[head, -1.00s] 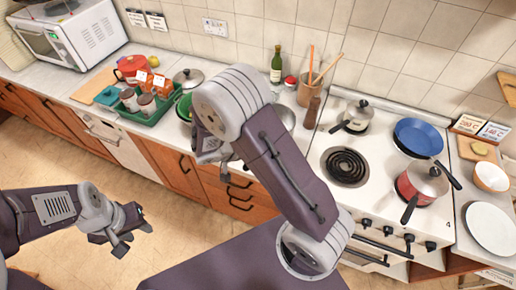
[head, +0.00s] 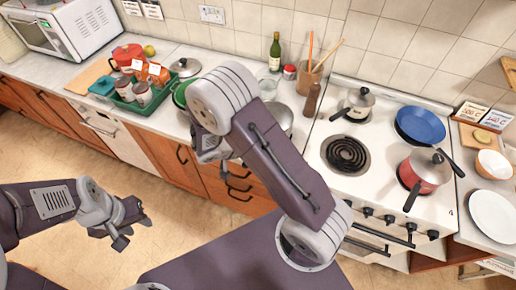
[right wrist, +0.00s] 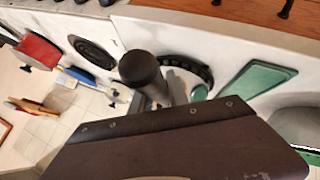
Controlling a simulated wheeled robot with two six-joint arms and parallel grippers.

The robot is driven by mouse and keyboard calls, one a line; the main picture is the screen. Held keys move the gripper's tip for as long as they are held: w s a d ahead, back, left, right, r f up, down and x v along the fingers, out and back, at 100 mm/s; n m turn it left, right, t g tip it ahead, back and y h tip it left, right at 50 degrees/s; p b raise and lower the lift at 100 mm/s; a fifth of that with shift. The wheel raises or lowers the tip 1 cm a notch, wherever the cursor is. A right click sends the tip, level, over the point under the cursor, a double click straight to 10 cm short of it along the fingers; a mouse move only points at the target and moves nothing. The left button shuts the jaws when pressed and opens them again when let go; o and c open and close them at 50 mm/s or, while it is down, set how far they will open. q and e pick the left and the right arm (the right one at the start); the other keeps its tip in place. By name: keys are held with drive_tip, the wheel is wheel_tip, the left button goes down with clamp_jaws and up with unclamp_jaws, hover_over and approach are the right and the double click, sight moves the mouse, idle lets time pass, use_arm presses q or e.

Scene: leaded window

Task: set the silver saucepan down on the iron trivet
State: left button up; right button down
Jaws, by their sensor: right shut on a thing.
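The silver saucepan (head: 282,116) shows in the head view as a grey metal rim and side, partly hidden behind my right arm. In the right wrist view my right gripper (right wrist: 158,98) is shut on its dark round handle (right wrist: 141,70). The iron trivet (right wrist: 206,74) appears there as a dark ring on the pale counter, just beyond the handle and partly covered by it. I cannot tell the height of the pan above the counter. My left gripper (head: 131,224) is open and empty over the floor, away from the counter.
The stove stands to the right with a bare coil burner (head: 347,153), a red saucepan (head: 428,172), a blue pan (head: 420,124) and a small lidded pan (head: 357,103). A pepper mill (head: 312,100) and utensil crock (head: 311,76) stand behind.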

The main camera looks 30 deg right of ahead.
drive_tip(key=shift+f+b, duration=0.6)
drive_tip(key=shift+b, duration=0.4)
drive_tip(key=c, duration=1.2)
unclamp_jaws()
drive_tip(key=b+v, duration=0.1)
drive_tip(key=v, duration=0.8)
